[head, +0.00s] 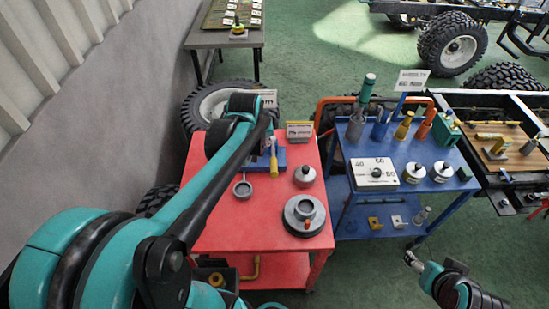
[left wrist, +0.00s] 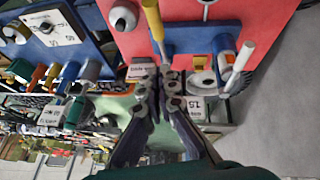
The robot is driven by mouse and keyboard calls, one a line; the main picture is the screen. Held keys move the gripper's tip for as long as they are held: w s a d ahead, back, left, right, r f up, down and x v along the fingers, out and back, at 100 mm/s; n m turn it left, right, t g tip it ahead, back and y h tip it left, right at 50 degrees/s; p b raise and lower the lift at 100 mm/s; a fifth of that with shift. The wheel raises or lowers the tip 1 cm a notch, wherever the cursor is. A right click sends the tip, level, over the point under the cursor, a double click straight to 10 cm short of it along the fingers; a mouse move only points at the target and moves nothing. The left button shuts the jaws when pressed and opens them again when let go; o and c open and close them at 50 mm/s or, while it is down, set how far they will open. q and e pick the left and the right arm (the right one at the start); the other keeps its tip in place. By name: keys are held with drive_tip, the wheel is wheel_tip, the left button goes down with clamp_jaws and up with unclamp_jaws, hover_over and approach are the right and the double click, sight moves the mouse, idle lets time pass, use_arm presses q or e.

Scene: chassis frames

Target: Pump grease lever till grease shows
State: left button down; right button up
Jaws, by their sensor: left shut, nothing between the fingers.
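A blue block fixture (head: 294,156) stands on the red cart (head: 225,226), with an upright yellow handle (head: 273,163) at it. In the left wrist view the yellow handle (left wrist: 153,20) and a pale rod (left wrist: 239,62) stand out from the blue fixture (left wrist: 195,38). My left gripper (head: 268,130) is by the far edge of the red cart, partly hidden by my arm. My right gripper (head: 411,258) is low at the right, too small to read. I see no clear grease.
The red cart also holds a grey ringed disc (head: 304,228), a small grey pot (head: 304,176) and a round cup (head: 242,189). A blue cart (head: 341,178) with tools, a dial box (head: 374,173) and cans stands to the right. Green floor is free in front.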

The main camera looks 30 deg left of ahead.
use_arm(q)
drive_tip(key=b, duration=0.3)
hover_over(273, 162)
drive_tip(key=s, duration=0.1)
wheel_tip(273, 162, down, 9)
wheel_tip(273, 162, down, 2)
drive_tip(key=shift+s+a+f+b, duration=0.1)
drive_tip(key=shift+s+a+b, duration=0.05)
drive_tip(key=shift+b, duration=0.15)
drive_tip(key=shift+s+d+f, duration=0.2)
drive_tip(key=shift+d+f, duration=0.15)
drive_tip(key=shift+f, duration=0.35)
drive_tip(key=shift+s+f+b, duration=0.1)
drive_tip(key=shift+b, duration=0.2)
